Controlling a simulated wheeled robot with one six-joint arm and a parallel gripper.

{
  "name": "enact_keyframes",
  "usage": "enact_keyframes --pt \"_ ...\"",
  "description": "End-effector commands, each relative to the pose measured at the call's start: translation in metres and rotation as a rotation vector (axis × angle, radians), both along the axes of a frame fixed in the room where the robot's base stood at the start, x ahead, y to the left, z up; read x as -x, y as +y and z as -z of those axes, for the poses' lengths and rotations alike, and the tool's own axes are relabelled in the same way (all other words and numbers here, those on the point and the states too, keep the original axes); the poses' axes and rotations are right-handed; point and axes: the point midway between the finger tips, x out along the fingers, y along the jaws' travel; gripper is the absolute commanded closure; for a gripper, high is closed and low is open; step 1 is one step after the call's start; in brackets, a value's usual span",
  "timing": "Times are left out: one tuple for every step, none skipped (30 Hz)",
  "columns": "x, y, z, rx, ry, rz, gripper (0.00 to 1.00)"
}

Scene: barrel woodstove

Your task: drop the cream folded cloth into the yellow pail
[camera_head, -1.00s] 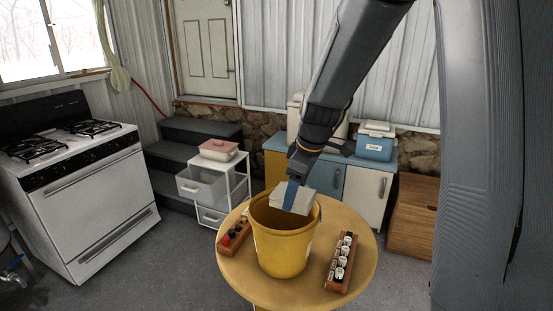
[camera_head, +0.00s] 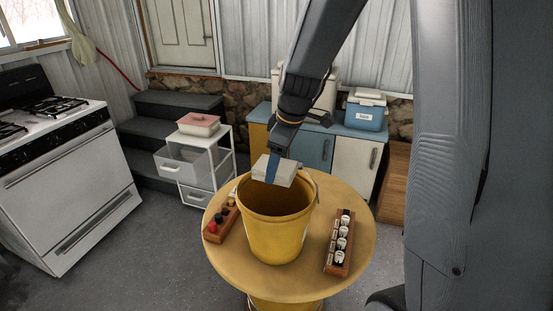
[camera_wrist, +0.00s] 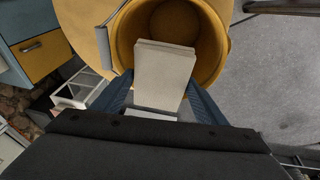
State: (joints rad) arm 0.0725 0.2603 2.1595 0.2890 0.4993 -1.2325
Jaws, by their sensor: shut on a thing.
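The cream folded cloth (camera_head: 283,175) is held in my gripper (camera_head: 272,170), above the back part of the yellow pail's mouth. The yellow pail (camera_head: 275,235) stands upright on a round yellow table (camera_head: 235,262). In the wrist view the cloth (camera_wrist: 163,72) sits between the two blue fingers of my gripper (camera_wrist: 160,95), and its far end overlaps the opening of the pail (camera_wrist: 208,45). The pail's inside looks empty where it shows; the cloth hides part of it.
A wooden rack with red and dark knobs (camera_head: 222,222) stands left of the pail. A wooden rack with several white-topped pieces (camera_head: 340,243) stands right of it. Behind are a white drawer cart (camera_head: 200,165), cabinets (camera_head: 320,150) and a blue cooler (camera_head: 366,110).

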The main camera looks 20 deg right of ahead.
Motion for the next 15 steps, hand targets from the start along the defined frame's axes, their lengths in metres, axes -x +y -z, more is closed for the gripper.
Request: enact_keyframes --pt "-0.001 0.000 0.009 0.000 0.000 0.001 0.56" --pt "-0.001 0.000 0.012 0.000 0.000 0.001 0.56" --pt "-0.001 0.000 0.016 0.000 0.000 0.002 0.56" --pt "-0.001 -0.001 0.020 0.000 0.000 0.002 0.56" --pt "-0.001 -0.001 0.023 -0.001 0.000 0.003 0.56" --pt "-0.001 -0.001 0.027 -0.001 0.000 0.003 0.56" --pt "-0.001 -0.001 0.030 -0.001 0.000 0.003 0.56" --pt "-0.001 -0.001 0.034 0.000 0.001 0.003 0.56" --pt "-0.001 -0.001 0.038 0.000 0.001 0.003 0.56" --pt "-0.001 -0.001 0.041 0.000 0.001 0.003 0.56" --pt "-0.001 -0.001 0.045 0.000 0.001 0.003 0.56" --pt "-0.001 -0.001 0.049 0.000 0.001 0.003 0.56" --pt "0.000 -0.001 0.052 0.000 0.001 0.002 0.56" --pt "0.000 -0.001 0.055 0.000 0.001 0.002 0.56" --pt "-0.001 -0.001 0.059 0.000 0.001 0.002 0.56"
